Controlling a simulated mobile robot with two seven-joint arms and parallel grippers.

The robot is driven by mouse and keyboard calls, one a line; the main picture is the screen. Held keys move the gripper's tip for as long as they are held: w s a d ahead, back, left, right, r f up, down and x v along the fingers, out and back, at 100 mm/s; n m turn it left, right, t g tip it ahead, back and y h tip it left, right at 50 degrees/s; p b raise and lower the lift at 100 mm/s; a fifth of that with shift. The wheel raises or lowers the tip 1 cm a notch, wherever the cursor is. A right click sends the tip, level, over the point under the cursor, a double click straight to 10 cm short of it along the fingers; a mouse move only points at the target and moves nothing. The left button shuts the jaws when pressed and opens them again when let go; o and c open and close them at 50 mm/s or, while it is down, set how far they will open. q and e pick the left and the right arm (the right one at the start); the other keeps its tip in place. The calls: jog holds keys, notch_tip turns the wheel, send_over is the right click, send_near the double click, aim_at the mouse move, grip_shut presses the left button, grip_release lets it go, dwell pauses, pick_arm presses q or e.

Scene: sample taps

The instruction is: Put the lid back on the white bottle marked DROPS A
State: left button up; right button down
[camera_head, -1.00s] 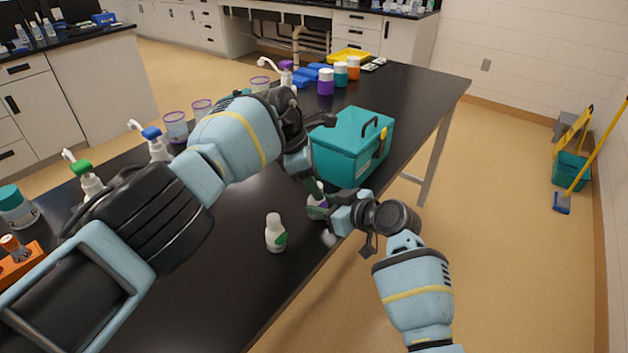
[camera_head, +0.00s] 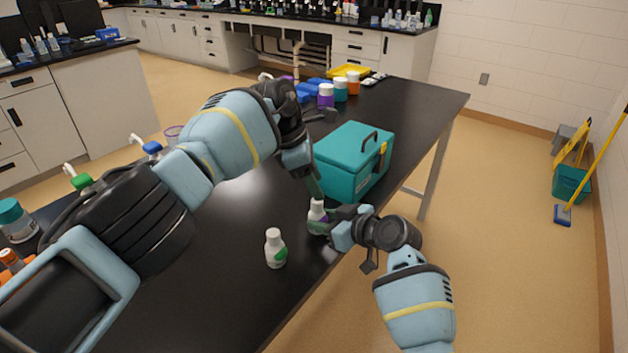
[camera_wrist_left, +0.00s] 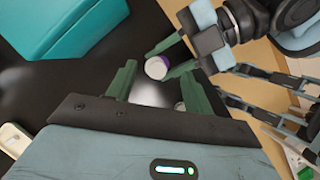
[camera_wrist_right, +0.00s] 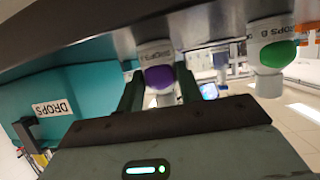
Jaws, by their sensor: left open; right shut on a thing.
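The white bottle with a purple label patch (camera_head: 317,210) stands upright near the table edge, beside the teal box. Its lettering in the right wrist view (camera_wrist_right: 155,60) reads DROPS, with the last letter unclear. My right gripper (camera_head: 320,224) is shut around its body. A white round top shows on it in the left wrist view (camera_wrist_left: 157,68); I cannot tell how tightly it sits. My left gripper (camera_wrist_left: 158,90) is open and empty, just above and beside the bottle. A second white bottle, DROPS B, with a green patch (camera_head: 275,248), stands nearer, with its white cap on.
The teal box (camera_head: 350,160) with a handle stands close behind both grippers. Purple, teal and orange jars (camera_head: 340,88) and a yellow tray (camera_head: 347,71) are at the far end. Pump bottles line the left side. The black table (camera_head: 225,290) is clear at the front.

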pick_arm(q)
jog(key=o, duration=0.4)
jog(key=shift+c, duration=0.2)
jog(key=v, duration=1.2)
pick_arm(e)
jog(key=c, duration=0.9)
grip_release()
jog(key=shift+o, duration=0.2)
